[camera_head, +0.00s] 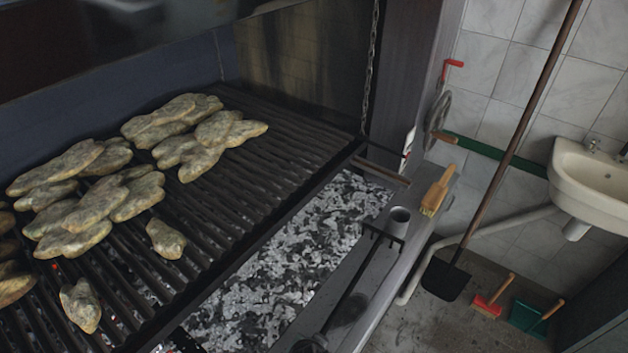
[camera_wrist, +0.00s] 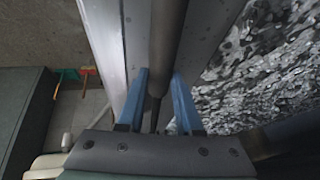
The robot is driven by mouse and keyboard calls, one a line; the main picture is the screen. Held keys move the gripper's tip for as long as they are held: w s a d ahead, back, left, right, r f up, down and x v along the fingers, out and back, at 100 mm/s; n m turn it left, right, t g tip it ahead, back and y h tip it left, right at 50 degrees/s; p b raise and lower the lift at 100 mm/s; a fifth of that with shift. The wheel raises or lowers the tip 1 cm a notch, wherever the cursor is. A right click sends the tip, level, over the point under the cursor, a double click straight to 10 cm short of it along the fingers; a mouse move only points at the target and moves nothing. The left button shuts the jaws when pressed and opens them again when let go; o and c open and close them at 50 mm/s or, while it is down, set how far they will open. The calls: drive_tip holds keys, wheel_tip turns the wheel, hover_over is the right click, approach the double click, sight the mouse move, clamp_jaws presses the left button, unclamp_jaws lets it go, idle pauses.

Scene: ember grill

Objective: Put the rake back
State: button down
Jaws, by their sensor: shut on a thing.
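The rake (camera_head: 347,293) is a dark, thin-shafted tool with a short toothed crossbar at its far end. In the head view it slants along the metal ledge beside the coals, its head close to a grey open-topped cylinder (camera_head: 398,222). I cannot tell whether the head touches the ledge or the cylinder. In the wrist view my gripper (camera_wrist: 160,88) has its two blue fingers on either side of the dark rake handle (camera_wrist: 168,45) and is shut on it. In the head view the handle's near end runs into a dark shape at the bottom edge.
A wooden-handled brush (camera_head: 437,192) lies on the ledge (camera_head: 385,285). A long-handled shovel (camera_head: 446,279), a sink (camera_head: 590,182) and red and green tools stand at right.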

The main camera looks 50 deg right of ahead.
drive_tip(key=shift+d, duration=0.1)
drive_tip(key=c, duration=0.7)
unclamp_jaws()
drive_tip(key=o, duration=0.6)
drive_tip(key=shift+f, duration=0.1)
drive_tip(key=p+v, duration=0.9)
drive_tip(key=shift+s, duration=0.1)
